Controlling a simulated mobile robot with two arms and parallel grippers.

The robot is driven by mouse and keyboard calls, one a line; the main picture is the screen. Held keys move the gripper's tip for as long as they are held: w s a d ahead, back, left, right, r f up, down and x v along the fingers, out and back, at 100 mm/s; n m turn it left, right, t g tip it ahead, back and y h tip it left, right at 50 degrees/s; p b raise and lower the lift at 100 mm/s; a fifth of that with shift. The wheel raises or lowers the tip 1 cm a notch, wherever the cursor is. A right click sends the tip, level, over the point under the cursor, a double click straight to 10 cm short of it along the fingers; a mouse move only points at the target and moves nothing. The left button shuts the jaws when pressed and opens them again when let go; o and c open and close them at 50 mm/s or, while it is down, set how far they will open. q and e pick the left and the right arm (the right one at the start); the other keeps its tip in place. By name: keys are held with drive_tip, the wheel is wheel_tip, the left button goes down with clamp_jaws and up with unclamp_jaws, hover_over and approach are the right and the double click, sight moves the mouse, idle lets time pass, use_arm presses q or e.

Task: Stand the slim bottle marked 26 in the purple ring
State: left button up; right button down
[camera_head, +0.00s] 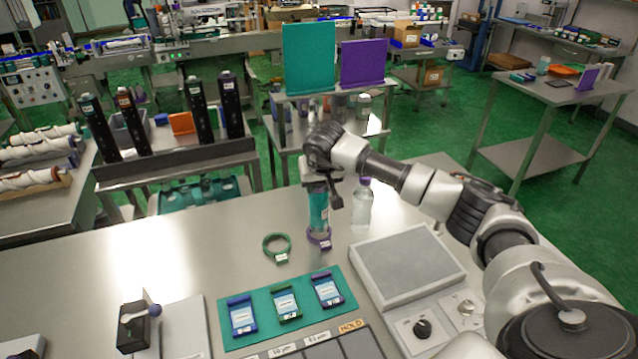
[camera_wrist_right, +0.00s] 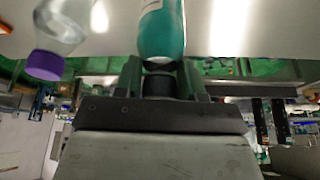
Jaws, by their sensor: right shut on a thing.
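My right gripper (camera_head: 322,182) is shut on the upper end of a slim bottle with a teal sleeve (camera_head: 318,211). The bottle is upright, and its clear lower end is at the purple ring (camera_head: 326,244) on the steel table. I cannot tell whether the base is inside the ring and touching the table or just above it. In the right wrist view the gripper (camera_wrist_right: 162,72) holds the teal bottle (camera_wrist_right: 162,32) between its fingers. The number on the bottle is not readable. My left gripper is not in view.
A clear bottle with a purple cap (camera_head: 362,208) stands close to the right of the held bottle. A green ring (camera_head: 277,247) lies to the left. A teal mat (camera_head: 262,302) with several tagged cards and a grey device (camera_head: 408,262) are in front.

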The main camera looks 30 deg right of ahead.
drive_tip(key=shift+f+b, duration=1.35)
drive_tip(key=shift+f, duration=0.35)
drive_tip(key=shift+c, duration=0.5)
unclamp_jaws()
drive_tip(key=shift+r, duration=0.1)
drive_tip(key=shift+r+p, duration=2.75)
drive_tip(key=shift+r, duration=1.7)
